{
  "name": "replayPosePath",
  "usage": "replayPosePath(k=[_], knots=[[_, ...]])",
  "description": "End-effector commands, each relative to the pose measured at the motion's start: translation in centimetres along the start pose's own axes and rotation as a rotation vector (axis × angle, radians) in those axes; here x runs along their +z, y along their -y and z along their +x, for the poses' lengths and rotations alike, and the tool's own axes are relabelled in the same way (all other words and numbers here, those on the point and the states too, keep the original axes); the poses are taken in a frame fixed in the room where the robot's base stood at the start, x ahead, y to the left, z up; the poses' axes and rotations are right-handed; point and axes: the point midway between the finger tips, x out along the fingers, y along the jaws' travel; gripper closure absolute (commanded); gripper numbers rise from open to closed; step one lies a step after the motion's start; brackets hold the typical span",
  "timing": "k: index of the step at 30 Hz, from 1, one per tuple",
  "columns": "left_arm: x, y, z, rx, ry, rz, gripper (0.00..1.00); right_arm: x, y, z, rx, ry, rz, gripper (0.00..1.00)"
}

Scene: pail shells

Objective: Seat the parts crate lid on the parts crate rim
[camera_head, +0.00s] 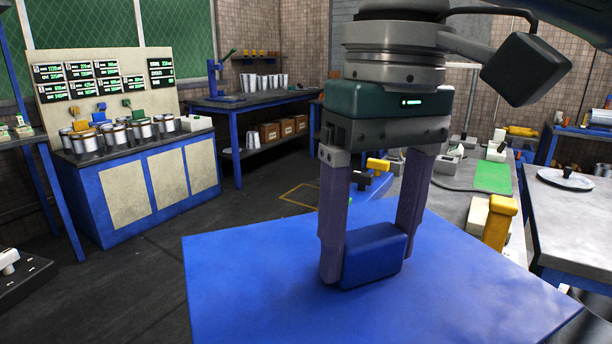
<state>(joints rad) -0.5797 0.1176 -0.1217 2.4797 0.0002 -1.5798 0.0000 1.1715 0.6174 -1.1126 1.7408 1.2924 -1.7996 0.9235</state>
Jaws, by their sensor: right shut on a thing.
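The parts crate lid (260,285) looks like a wide, flat blue panel filling the lower middle of the head view. A blue block-shaped handle (374,256) stands up from its top. My right gripper (368,263) comes down from above, with its two purple fingers shut on either side of this handle. The lid's near edge runs out of the bottom of the picture. I cannot make out the parts crate or its rim; the lid covers the area below it. Whether the lid touches anything underneath cannot be told. My left gripper is not in view.
A grey bench with a green mat (492,176) and a yellow block-like part (499,222) lies close behind the lid at right. A grey table (570,225) stands further right. A blue cabinet (145,190) with several tins is at left. Dark floor (140,290) is open left of the lid.

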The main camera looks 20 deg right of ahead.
Motion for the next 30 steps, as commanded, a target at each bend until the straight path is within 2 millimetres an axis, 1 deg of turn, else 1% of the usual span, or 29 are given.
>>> replayPosePath(k=[1,2,3,5,6,8,9,11,12,14,15,18,21,24,27,30], knots=[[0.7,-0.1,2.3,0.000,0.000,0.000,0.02,0.0,0.4,3.8,-0.005,0.007,-0.014,0.97],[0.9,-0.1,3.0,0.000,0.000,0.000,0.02,-0.1,0.6,5.3,-0.006,0.006,-0.024,0.97],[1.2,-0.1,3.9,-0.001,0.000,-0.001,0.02,-0.2,0.8,7.3,-0.007,0.006,-0.038,0.97],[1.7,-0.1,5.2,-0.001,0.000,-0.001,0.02,-0.2,1.1,10.3,-0.007,0.005,-0.059,0.97],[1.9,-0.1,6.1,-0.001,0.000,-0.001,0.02,-0.2,1.4,12.3,-0.007,0.004,-0.074,0.97],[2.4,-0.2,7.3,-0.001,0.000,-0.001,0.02,-0.1,1.7,15.3,-0.007,0.004,-0.096,0.97],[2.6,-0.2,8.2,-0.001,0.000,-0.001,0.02,0.0,2.0,17.3,-0.006,0.004,-0.111,0.97],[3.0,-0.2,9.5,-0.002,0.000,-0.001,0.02,0.2,2.3,20.2,-0.003,0.004,-0.136,0.97],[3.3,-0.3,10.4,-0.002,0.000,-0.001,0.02,0.5,2.5,22.2,0.000,0.005,-0.151,0.97],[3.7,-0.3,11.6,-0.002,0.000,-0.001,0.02,0.9,2.8,25.1,0.003,0.006,-0.177,0.97],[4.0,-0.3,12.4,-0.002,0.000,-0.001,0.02,1.2,3.1,27.0,0.006,0.008,-0.195,0.97],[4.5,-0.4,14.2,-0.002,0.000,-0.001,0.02,2.0,3.5,31.1,0.013,0.009,-0.237,0.97],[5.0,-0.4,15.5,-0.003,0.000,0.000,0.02,2.8,3.9,34.3,0.020,0.011,-0.273,0.97],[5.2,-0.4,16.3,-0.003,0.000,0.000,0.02,3.5,4.2,36.4,0.025,0.012,-0.299,0.97],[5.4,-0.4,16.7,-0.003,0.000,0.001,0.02,3.9,4.4,37.5,0.029,0.013,-0.317,0.97],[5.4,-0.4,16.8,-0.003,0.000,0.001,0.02,4.0,4.4,37.9,0.031,0.012,-0.324,0.97]])
